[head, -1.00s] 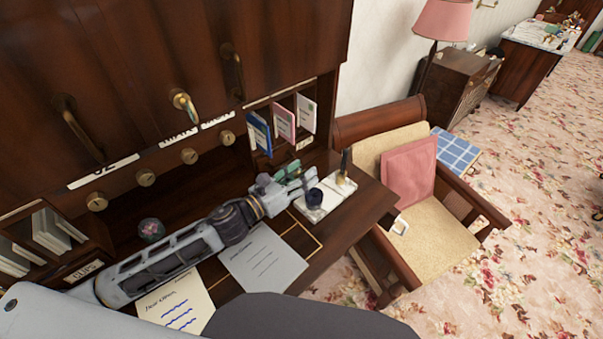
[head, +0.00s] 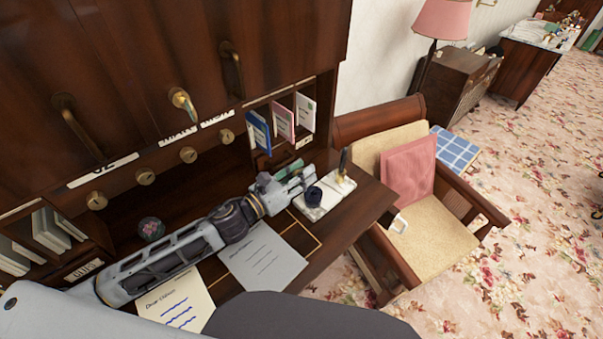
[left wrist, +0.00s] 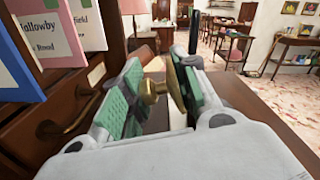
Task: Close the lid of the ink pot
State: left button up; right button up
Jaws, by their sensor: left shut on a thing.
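The ink pot (head: 314,196) is a small dark blue pot on a white stand (head: 335,198) near the right end of the desk. My left gripper (head: 303,181) reaches in from the left, with its fingers just behind and beside the pot. In the left wrist view, a brass lid with a knob (left wrist: 153,88) sits between the green finger pads of the left gripper (left wrist: 150,92), its disc roughly upright and seen nearly edge-on. The gripper is shut on this lid. The pot's body is hidden in the wrist view. My right gripper is out of view.
A pen (head: 343,162) stands upright on the white stand, close behind the pot. Letter slots with envelopes (head: 282,121) rise behind the gripper. A grey sheet (head: 262,256) lies below my arm. An armchair (head: 408,180) stands to the right of the desk.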

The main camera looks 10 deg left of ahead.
pick_arm(q)
jog(key=shift+m, duration=0.4)
jog(key=shift+s+d+r+m+p, duration=0.15)
jog(key=shift+m+p, duration=0.1)
jog(key=shift+m, duration=0.3)
jog(key=shift+r+m+p, duration=0.15)
jog(key=shift+m+p, duration=0.1)
jog(key=shift+m, duration=0.3)
jog(key=shift+s+d+r+m+p, duration=0.15)
jog(key=shift+m+p, duration=0.2)
jog(key=shift+m, duration=0.3)
jog(key=shift+s+d+m+p, duration=0.15)
jog(key=shift+m+p, duration=0.15)
jog(key=shift+m, duration=0.4)
jog(key=shift+d+r+m+p, duration=0.15)
jog(key=shift+m+p, duration=0.2)
jog(key=shift+m, duration=0.3)
jog(key=o, duration=0.9)
jog(key=shift+s+f, duration=0.1)
jog(key=shift+s, duration=0.1)
jog(key=shift+v, duration=3.55)
